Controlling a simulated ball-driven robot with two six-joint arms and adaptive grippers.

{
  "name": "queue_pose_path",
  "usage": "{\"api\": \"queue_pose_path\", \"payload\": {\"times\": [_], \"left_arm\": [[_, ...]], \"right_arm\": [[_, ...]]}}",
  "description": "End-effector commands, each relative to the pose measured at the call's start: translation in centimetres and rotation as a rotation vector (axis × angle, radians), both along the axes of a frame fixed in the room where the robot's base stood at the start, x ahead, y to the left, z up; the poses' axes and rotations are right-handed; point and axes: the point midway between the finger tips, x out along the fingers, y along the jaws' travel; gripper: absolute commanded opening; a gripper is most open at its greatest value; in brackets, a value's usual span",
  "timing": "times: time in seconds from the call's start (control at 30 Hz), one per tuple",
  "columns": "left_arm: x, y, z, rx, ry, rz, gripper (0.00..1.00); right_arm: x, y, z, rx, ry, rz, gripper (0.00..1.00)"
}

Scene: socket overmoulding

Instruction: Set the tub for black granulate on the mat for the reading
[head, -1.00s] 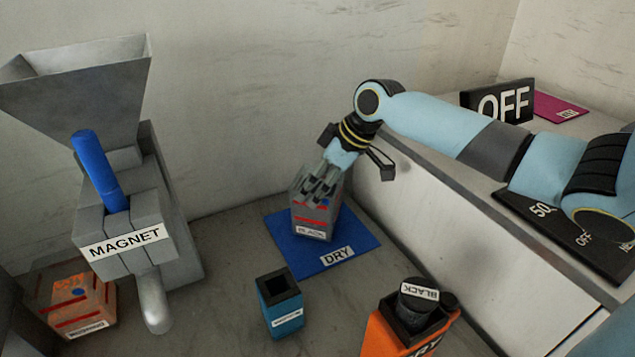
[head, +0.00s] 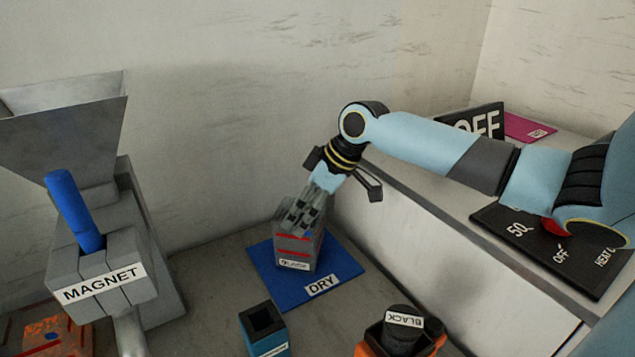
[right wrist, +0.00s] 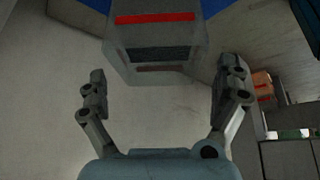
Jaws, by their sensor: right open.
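The tub for black granulate (head: 295,257) is a grey box with red stripes and a white label that seems to read BLACK. It stands upright on the blue mat (head: 345,268), whose label reads DRY. My right gripper (head: 298,215) is at the top of the tub, coming down from the upper right, and its fingers cover part of the tub. In the right wrist view the two fingers (right wrist: 163,92) are spread apart, with the tub (right wrist: 155,45) beyond and between them. No contact can be made out. My left gripper is not in view.
A grey hopper machine labelled MAGNET (head: 105,285) with a blue handle stands left. An orange tub (head: 55,335) is below it. A small blue open box (head: 265,330) and a black container (head: 405,325) in an orange holder stand in front. A raised counter (head: 440,235) runs along the right.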

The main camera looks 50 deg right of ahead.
Motion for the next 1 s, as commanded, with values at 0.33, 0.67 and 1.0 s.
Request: {"api": "queue_pose_path", "payload": {"times": [0.33,0.67,1.0], "left_arm": [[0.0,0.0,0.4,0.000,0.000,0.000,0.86],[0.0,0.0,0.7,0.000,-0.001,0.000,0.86],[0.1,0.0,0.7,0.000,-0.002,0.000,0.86]], "right_arm": [[-3.4,-1.7,6.5,-0.006,0.002,0.004,1.00],[-4.2,-2.1,8.3,0.000,0.000,-0.001,1.00],[-4.2,-2.1,8.3,0.000,0.000,-0.001,1.00]]}}
